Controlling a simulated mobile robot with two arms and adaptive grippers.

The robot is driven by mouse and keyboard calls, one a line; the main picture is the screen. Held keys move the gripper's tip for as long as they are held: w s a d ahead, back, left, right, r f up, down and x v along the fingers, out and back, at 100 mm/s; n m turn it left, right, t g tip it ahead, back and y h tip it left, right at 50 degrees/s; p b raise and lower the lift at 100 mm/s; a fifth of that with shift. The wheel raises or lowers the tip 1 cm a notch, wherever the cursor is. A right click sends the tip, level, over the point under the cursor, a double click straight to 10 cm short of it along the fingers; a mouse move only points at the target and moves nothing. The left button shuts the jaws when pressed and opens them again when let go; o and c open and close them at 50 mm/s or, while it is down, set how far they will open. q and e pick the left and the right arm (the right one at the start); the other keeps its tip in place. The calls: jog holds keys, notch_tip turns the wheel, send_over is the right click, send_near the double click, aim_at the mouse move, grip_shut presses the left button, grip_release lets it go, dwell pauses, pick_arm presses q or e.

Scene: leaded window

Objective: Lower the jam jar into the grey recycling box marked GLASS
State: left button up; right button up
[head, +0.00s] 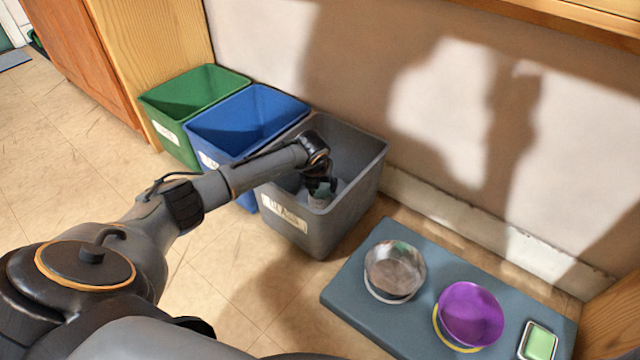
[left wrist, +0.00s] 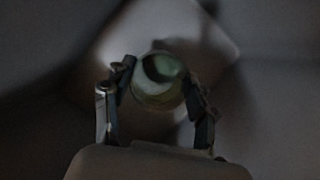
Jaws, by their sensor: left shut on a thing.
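The grey recycling box (head: 352,205) stands at the right end of a row of three boxes, with a white label on its front whose lettering is blurred. My left gripper (head: 320,187) is down inside this box and shut on the jam jar (head: 320,201). In the left wrist view the jar (left wrist: 158,84) shows from above as a round greenish shape between the two fingers of the gripper (left wrist: 160,98). The view is dark and blurred, and I cannot tell whether the jar touches the box floor. My right gripper is not in view.
A blue box (head: 217,130) and a green box (head: 165,105) stand to the left of the grey one. A blue-grey mat (head: 349,290) on the right holds a metal bowl (head: 394,268), a purple bowl (head: 471,313) and a green-topped tin (head: 538,342). The wall is close behind.

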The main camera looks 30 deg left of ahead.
pick_arm(q)
jog(key=shift+f+b, duration=0.7)
jog(key=shift+f, duration=0.35)
dwell(0.4)
jog(key=o, duration=1.7)
jog(key=shift+o, duration=0.2)
